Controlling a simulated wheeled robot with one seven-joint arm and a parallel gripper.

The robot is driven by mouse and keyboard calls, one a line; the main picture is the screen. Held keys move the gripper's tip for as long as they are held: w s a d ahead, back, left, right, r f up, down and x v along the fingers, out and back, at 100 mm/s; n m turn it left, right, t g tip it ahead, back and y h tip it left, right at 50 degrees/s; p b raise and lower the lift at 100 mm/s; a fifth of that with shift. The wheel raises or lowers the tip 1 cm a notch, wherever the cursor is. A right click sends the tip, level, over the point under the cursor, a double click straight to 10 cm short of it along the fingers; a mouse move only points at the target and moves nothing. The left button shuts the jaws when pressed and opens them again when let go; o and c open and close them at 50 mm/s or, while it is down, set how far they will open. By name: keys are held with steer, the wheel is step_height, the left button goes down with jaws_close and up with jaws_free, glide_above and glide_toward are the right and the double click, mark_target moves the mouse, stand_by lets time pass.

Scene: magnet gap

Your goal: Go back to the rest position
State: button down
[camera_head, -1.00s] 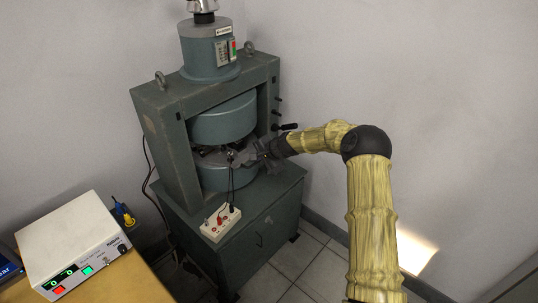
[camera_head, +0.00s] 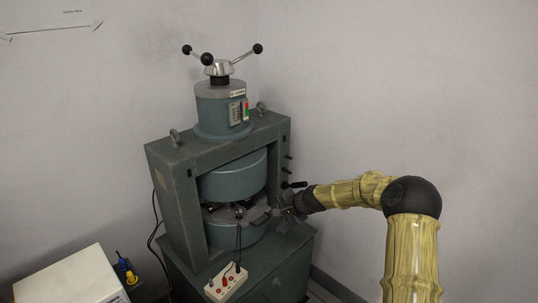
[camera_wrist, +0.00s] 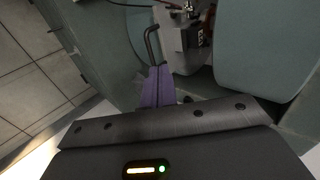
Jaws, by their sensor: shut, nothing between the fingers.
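The grey-green magnet (camera_head: 231,172) stands against the wall, with a round upper pole, a round lower pole and a dark gap (camera_head: 225,212) between them. My gripper (camera_head: 284,213) is at the right side of this gap, just outside the frame's right post, and looks shut. Its dark body (camera_wrist: 170,135) fills the bottom of the wrist view. Purple tapered pieces, which look like my closed fingers (camera_wrist: 156,88), point up from it. A black bent rod (camera_wrist: 151,45) shows just past their tips; whether they touch cannot be told.
A white box with sockets and leads (camera_head: 226,281) sits on the cabinet's front ledge. A black side handle (camera_head: 294,184) juts out near my wrist. A white instrument (camera_head: 72,279) stands at lower left. The wall right of the magnet is bare.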

steer(key=s+d+r+n+g+h, duration=0.1)
steer(key=s+d+r+n+h, duration=0.15)
steer(key=s, duration=0.95)
steer(key=s+d+r+n+g+h, duration=0.15)
steer(key=s+d+n, duration=0.25)
steer(key=s, duration=0.8)
steer(key=s+d+r+n+g+h, duration=0.1)
steer(key=s+d+n+g+h, duration=0.15)
steer(key=s, duration=1.05)
step_height(320, 180, up, 17)
steer(key=p, duration=1.6)
steer(key=shift+s+d+f+t, duration=0.2)
steer(key=shift+s+d+t, duration=0.05)
steer(key=shift+d+t, duration=0.15)
